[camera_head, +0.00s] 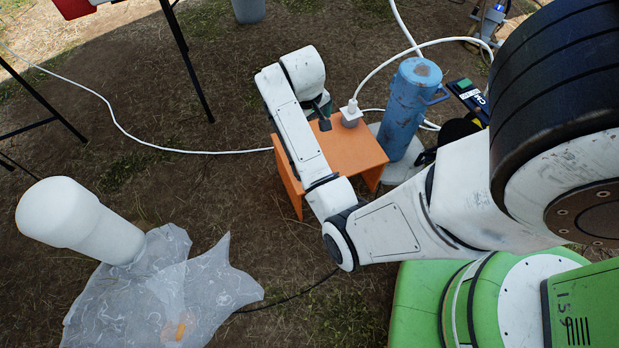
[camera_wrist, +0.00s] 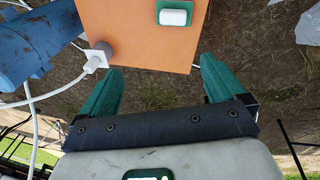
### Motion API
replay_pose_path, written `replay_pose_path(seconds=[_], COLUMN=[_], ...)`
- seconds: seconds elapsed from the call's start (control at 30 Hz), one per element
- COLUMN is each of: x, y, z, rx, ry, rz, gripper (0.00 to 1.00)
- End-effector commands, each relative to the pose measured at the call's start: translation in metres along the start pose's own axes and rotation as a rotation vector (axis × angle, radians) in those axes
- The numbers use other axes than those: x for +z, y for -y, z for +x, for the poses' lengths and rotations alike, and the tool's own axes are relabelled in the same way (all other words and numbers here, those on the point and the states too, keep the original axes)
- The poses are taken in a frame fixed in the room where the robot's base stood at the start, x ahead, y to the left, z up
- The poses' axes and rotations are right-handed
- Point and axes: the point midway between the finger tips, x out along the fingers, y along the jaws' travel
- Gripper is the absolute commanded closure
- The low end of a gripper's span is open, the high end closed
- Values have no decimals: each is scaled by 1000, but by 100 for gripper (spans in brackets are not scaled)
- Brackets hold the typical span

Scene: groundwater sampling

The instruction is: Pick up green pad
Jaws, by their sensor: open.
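The green pad (camera_wrist: 175,4) lies on the orange table (camera_wrist: 125,40) in the wrist view, near the top edge. A white rounded block (camera_wrist: 173,17) covers much of it. My gripper (camera_wrist: 160,85) is open, with its two green fingers wide apart and nothing between them. The pad is beyond the fingertips, a little right of the middle of the gap. In the head view the orange table (camera_head: 357,151) stands in the middle, and my gripper (camera_head: 322,115) is over it, partly hidden by my wrist. I cannot make out the pad there.
A white plug (camera_head: 351,113) with a cable stands on the table. A blue cylinder (camera_head: 401,110) stands right beside it. A white cylinder (camera_head: 75,222) and a crumpled clear sheet (camera_head: 165,295) lie at the lower left. Open ground lies left of the table.

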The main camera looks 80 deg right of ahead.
Motion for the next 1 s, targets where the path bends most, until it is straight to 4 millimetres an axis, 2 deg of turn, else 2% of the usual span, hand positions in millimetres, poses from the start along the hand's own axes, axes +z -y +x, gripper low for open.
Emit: replay_pose_path(seconds=[0.03,0.2,0.3,0.63,0.9,1.0], x=[-2,-4,-4,-2,2,3], y=[2,2,6,14,21,23], z=[34,85,106,134,173,179], rx=[-21,-85,-122,-166,-165,-165], ry=[15,71,97,128,127,127], rz=[36,127,160,190,189,189], gripper=[3,3,3,3,3,3])
